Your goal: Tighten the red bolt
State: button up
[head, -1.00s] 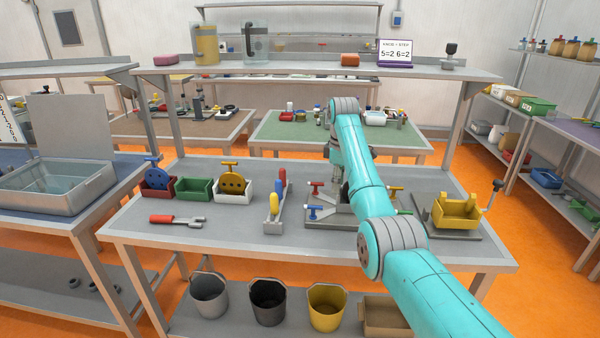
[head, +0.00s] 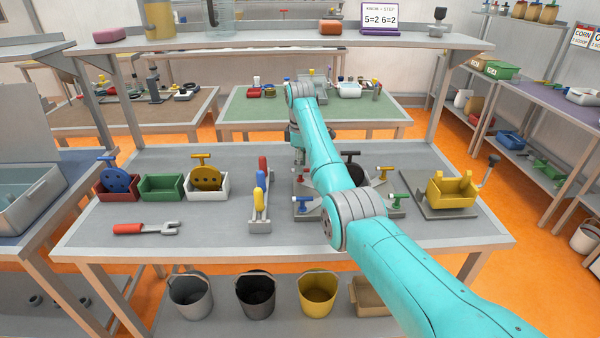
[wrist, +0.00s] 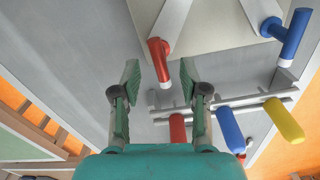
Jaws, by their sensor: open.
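The red bolt (wrist: 160,62) shows in the wrist view as a red handle with a pale end, at the edge of a light plate (wrist: 205,22). My gripper (wrist: 159,72) is open, its two green-padded fingers on either side of the red handle's near end. I cannot tell whether they touch it. In the head view my gripper (head: 298,150) is over the left back of the fixture, and my arm hides much of it. A blue T-handle (head: 303,204) is at its front left, with yellow (head: 384,171) and green (head: 398,200) ones on the right.
A rack with red, blue and yellow handles (head: 260,198) stands close left of the fixture; it also shows in the wrist view (wrist: 255,103). A yellow bin (head: 452,190) is on the right. A red-handled wrench (head: 145,229) lies front left. The front middle bench is clear.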

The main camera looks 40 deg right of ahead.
jog(key=shift+f, duration=1.85)
